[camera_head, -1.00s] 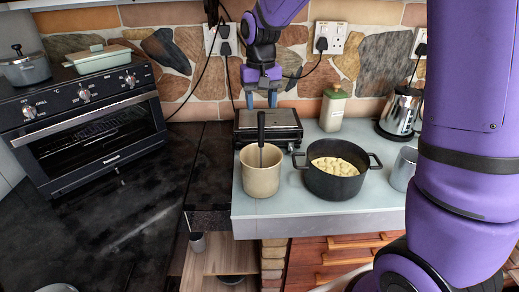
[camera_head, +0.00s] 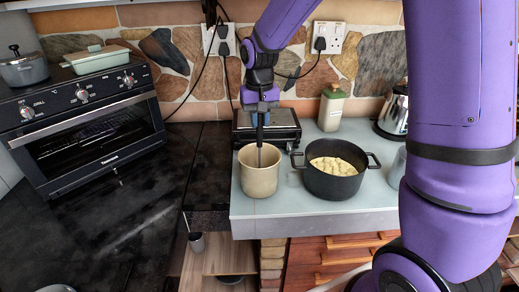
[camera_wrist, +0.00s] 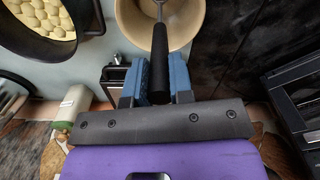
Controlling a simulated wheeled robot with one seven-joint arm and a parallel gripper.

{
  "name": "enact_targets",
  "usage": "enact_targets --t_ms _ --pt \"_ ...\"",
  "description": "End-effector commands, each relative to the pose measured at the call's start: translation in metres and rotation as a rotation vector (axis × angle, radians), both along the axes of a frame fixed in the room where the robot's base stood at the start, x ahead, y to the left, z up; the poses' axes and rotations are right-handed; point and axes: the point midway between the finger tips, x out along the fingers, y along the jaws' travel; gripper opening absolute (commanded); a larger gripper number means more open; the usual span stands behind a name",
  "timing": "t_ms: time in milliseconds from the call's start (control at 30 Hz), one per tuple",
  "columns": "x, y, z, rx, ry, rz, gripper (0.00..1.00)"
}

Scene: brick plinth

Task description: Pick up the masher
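The masher's black handle (camera_head: 260,132) stands upright out of a beige crock (camera_head: 258,182) on the pale counter; its head is hidden inside the crock. In the wrist view the dark handle (camera_wrist: 160,62) and part of the metal shaft show, with the crock (camera_wrist: 186,18) beyond. My gripper (camera_head: 261,108) is over the crock at the handle's upper end. In the wrist view the blue fingers of my gripper (camera_wrist: 160,80) lie on both sides of the handle, very close to it. Whether they press on it cannot be made out.
A black pot (camera_head: 333,181) with pale food stands right of the crock. A dark flat appliance (camera_head: 288,128) is behind it, with a green-lidded canister (camera_head: 331,108) and a kettle (camera_head: 393,108) further right. A toaster oven (camera_head: 85,125) stands left on the dark counter.

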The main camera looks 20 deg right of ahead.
Motion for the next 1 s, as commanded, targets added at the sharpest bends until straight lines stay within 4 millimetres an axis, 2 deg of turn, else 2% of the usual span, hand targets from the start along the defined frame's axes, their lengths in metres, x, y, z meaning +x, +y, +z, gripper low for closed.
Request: enact_targets --t_ms 367,467,800,1000 --pt "0.001 0.0 0.006 0.001 -0.002 0.0 0.0" --pt "0.001 0.0 0.018 0.001 -0.004 0.0 0.0" --pt "0.0 0.0 0.079 0.001 -0.003 0.0 0.0" --pt "0.0 0.0 0.103 0.001 -0.002 0.0 0.0"
